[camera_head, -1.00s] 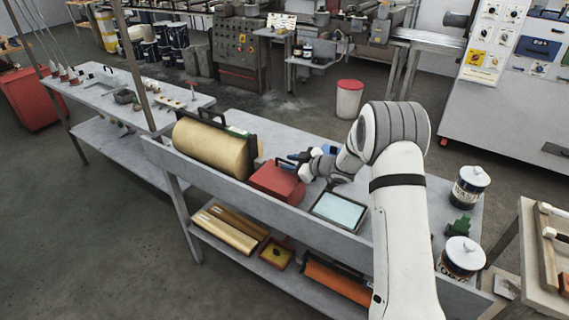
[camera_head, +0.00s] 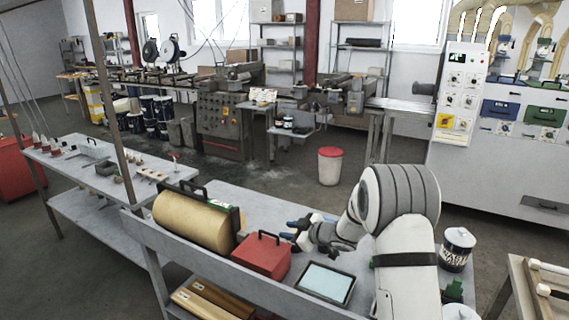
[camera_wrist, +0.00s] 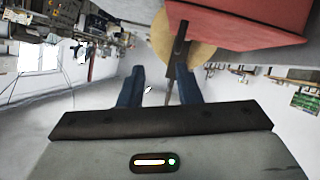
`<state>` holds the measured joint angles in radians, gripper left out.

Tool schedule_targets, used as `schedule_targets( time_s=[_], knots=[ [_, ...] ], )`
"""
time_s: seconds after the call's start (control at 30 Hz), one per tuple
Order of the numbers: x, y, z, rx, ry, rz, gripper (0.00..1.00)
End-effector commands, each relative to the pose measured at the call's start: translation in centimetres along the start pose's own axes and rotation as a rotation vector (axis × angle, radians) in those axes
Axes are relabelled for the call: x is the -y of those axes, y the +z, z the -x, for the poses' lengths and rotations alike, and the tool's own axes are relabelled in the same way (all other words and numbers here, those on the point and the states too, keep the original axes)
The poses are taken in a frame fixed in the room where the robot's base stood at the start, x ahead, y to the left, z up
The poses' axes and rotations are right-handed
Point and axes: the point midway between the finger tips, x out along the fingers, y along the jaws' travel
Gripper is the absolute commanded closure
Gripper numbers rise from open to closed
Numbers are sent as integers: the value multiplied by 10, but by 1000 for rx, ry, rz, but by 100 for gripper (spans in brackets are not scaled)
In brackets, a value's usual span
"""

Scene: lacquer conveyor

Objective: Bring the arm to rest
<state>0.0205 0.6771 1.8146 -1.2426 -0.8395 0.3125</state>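My arm reaches over the grey bench (camera_head: 250,199), and my gripper (camera_head: 293,230) is above it, near the red box (camera_head: 262,257) with a dark handle. In the wrist view, the two blue fingers of my gripper (camera_wrist: 159,80) stand well apart with nothing held between them. The red box also fills the top right of the wrist view (camera_wrist: 245,20). A dark upright bar shows beyond the fingers there; I cannot tell its exact distance.
A golden roll (camera_head: 195,220) lies left of the red box, and a tablet (camera_head: 325,282) lies in front of my arm. A labelled can (camera_head: 457,249) stands at the right. A white bin with a red lid (camera_head: 330,166) stands on the floor behind the bench.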

Motion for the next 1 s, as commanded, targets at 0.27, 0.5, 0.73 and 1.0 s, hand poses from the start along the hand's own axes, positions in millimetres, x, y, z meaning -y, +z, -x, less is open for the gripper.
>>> schedule_targets(
  time_s=[0.27,0.5,0.73,1.0],
  knots=[
    [-49,-40,98,260,354,-93,69],
    [-31,-51,208,505,568,-296,69],
    [44,-49,303,718,634,-561,69],
    [167,-46,374,897,532,-865,69]
  ],
)
